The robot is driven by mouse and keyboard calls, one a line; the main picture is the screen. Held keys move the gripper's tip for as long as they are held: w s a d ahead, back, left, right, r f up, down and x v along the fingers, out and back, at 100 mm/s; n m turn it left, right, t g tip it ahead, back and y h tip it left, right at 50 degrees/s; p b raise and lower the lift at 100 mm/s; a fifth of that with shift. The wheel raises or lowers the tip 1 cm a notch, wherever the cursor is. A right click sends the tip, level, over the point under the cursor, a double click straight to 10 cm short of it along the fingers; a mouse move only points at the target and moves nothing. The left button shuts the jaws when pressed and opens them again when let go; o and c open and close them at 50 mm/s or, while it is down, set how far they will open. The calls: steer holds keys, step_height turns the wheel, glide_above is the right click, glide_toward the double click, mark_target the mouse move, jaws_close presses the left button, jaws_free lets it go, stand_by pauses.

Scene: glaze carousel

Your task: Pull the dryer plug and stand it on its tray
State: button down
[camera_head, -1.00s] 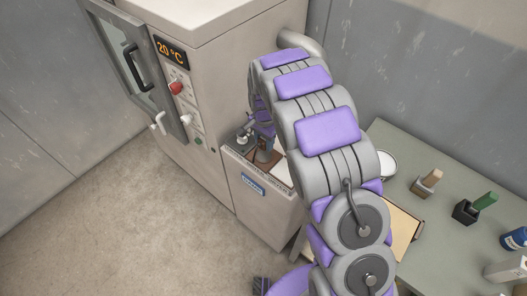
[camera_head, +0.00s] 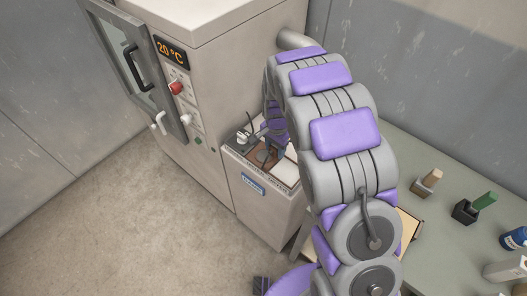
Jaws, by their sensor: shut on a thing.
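The dryer (camera_head: 215,70) is the tall beige cabinet at the back left, its display reading 20 °C. A lower beige unit (camera_head: 262,208) with a blue label stands against its right side. My gripper (camera_head: 267,150) is low over this top, beside the fitting and above the tray area, shut on what seems to be the dryer plug. The plug is small and mostly hidden by my gripper and arm. I cannot tell whether it touches the tray.
A grey-green table (camera_head: 455,235) at the right holds a block with a wooden handle (camera_head: 427,184), a dark block with a green handle (camera_head: 473,208), a blue bottle (camera_head: 515,238) and a white box (camera_head: 507,268). The dryer's glass door (camera_head: 135,70) is at the left. Floor in front is clear.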

glide_above(287, 172)
stand_by(0.9)
steer(key=shift+d, duration=0.1)
steer(key=shift+s+f, duration=0.1)
steer(key=shift+f, duration=0.05)
steer(key=shift+f, duration=0.35)
steer(key=shift+f, duration=1.7)
steer(key=shift+f, duration=0.7)
steer(key=shift+f, duration=0.1)
steer(key=c, duration=0.5)
jaws_free()
